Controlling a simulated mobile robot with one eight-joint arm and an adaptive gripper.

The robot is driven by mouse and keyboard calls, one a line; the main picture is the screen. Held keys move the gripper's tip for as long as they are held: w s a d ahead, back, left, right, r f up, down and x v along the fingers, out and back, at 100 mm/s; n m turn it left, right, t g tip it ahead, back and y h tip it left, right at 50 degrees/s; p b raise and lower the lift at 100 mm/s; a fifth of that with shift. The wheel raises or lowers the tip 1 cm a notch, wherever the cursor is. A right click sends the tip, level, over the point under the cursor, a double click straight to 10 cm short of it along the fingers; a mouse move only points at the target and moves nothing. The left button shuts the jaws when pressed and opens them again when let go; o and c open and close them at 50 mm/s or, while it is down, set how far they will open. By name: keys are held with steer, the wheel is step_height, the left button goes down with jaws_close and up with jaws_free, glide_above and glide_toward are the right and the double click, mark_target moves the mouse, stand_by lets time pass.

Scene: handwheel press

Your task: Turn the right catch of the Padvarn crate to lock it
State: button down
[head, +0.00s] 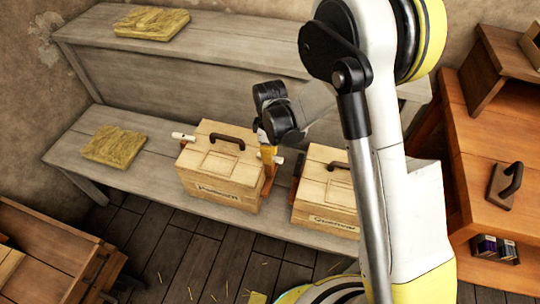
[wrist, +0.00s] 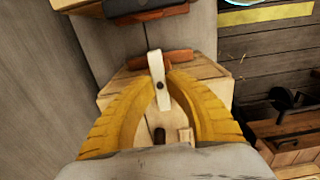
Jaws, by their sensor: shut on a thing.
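The Padvarn crate (head: 212,173) is a pale wooden box with a dark handle on its lid, on the low bench. Its front label is too small to read with certainty. The crate also shows below my gripper in the wrist view (wrist: 108,98). Its right catch (wrist: 155,62) is a white strip with a dark pivot, pointing outward past the crate's edge. My gripper (wrist: 160,86) is shut on this catch, with a yellow finger on each side. In the head view my gripper (head: 267,152) is at the crate's right edge and hides part of the catch.
A white left catch (head: 183,137) sticks out on the crate's other side. A second crate (head: 325,190) stands close on the right. Straw-coloured pads lie on the low bench (head: 114,146) and upper shelf (head: 152,23). An orange-brown table (head: 490,135) is at right.

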steer(key=c, duration=1.4)
jaws_free()
step_height(320, 180, up, 12)
steer(key=shift+r, duration=0.1)
steer(key=s+d+r+m+t, duration=0.2)
steer(key=s+d+r+m, duration=0.2)
steer(key=s+d, duration=0.1)
steer(key=s+d+r+m+t, duration=0.2)
steer(key=s+d+r+m, duration=0.3)
steer(key=s, duration=0.2)
steer(key=s+d+r+m+t, duration=0.3)
steer(key=s+d+r+m, duration=0.1)
steer(key=s+d+m, duration=0.1)
steer(key=shift+s+d+r, duration=0.25)
steer(key=shift+s+r, duration=0.1)
steer(key=shift+s, duration=0.15)
